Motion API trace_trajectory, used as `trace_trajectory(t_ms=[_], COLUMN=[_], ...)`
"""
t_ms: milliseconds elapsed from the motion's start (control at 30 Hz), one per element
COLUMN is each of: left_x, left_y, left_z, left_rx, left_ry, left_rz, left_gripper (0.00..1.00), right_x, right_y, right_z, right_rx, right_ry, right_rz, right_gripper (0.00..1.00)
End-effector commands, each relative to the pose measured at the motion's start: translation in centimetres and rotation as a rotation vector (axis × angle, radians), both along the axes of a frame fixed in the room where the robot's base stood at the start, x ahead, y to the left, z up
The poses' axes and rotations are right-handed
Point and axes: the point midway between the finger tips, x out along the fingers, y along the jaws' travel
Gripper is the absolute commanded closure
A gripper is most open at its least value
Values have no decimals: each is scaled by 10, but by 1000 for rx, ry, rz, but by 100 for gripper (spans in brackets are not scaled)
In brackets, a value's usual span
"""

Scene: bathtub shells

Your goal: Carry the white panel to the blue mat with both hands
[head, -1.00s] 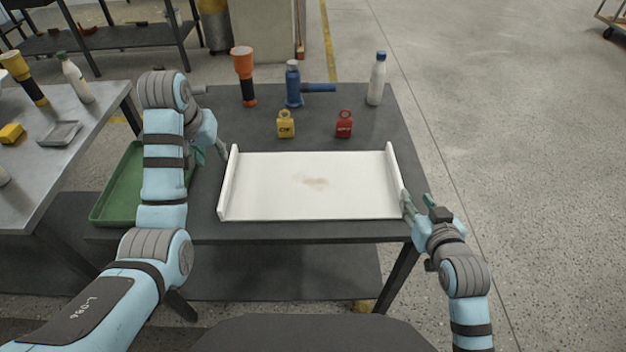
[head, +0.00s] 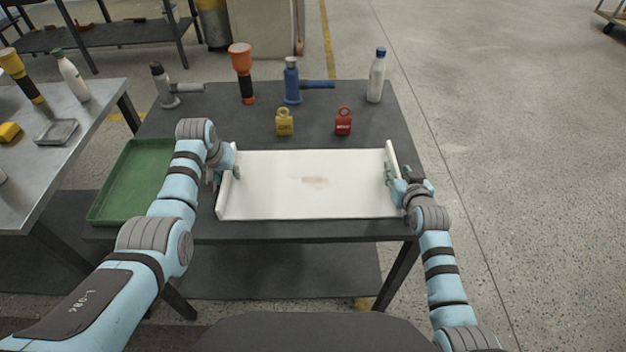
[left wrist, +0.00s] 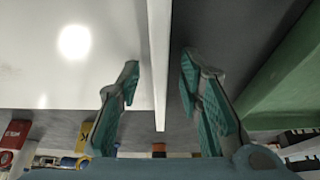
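The white panel (head: 300,190) lies flat on the dark table, with a raised flange at each end and a faint brown smudge in its middle. My left gripper (head: 225,175) is at the left flange. In the left wrist view its green-padded fingers (left wrist: 160,85) are open, one each side of the white flange (left wrist: 159,50), with gaps showing. My right gripper (head: 398,174) is at the right flange, one finger inside it, and looks open; its outer finger is partly hidden. No blue mat shows in these views.
A green tray (head: 128,185) is left of the panel, partly behind my left arm. Yellow (head: 284,125) and red (head: 343,123) weights stand just behind the panel.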

Motion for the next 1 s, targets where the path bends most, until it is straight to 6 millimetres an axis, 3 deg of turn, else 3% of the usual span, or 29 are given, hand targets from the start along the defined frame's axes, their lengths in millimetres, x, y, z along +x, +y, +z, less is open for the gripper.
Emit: trace_trajectory(t_ms=[233,467,1000], left_x=[0,0,1], left_y=[0,0,0], left_z=[-1,-1,1], left_rx=[0,0,-1], left_ry=[1,1,-2], left_rz=[0,0,0], left_gripper=[67,100,100], right_x=[1,0,1], right_y=[0,0,0], right_z=[0,0,2], right_rx=[0,0,-1], right_ry=[1,1,-2], right_rz=[0,0,-1], right_gripper=[67,100,100])
